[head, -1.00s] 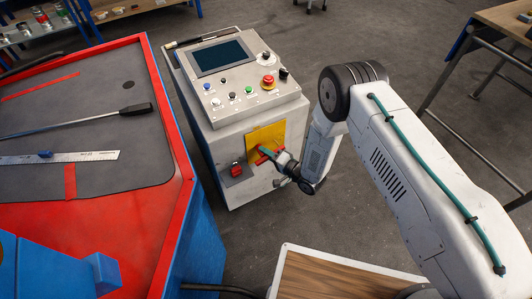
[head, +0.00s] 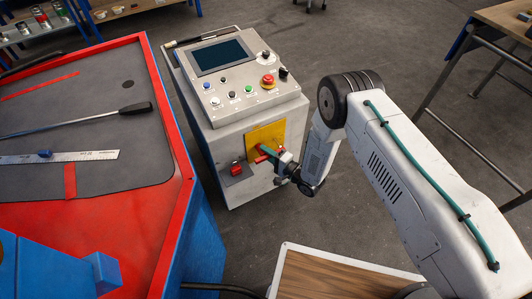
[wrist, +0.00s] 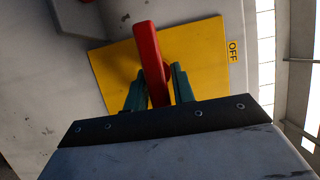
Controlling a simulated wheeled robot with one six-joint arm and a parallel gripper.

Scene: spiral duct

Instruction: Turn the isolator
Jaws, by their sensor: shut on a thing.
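The isolator has a yellow plate (head: 266,134) on the front of the grey control cabinet. Its red handle (wrist: 150,62) stands out from the plate in the wrist view, tilted a little from upright in that picture. An OFF label (wrist: 233,51) sits at the plate's right edge in the wrist view. My gripper (wrist: 155,88) has its two green fingers on either side of the red handle and is shut on it. In the head view my gripper (head: 264,153) covers most of the handle.
The control console (head: 235,75) with a screen and buttons tops the cabinet. A small red switch (head: 236,169) is left of the plate. The red-framed bench (head: 130,210) stands close on the left. A wood-topped surface (head: 330,277) is in front. Open floor lies right of the cabinet.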

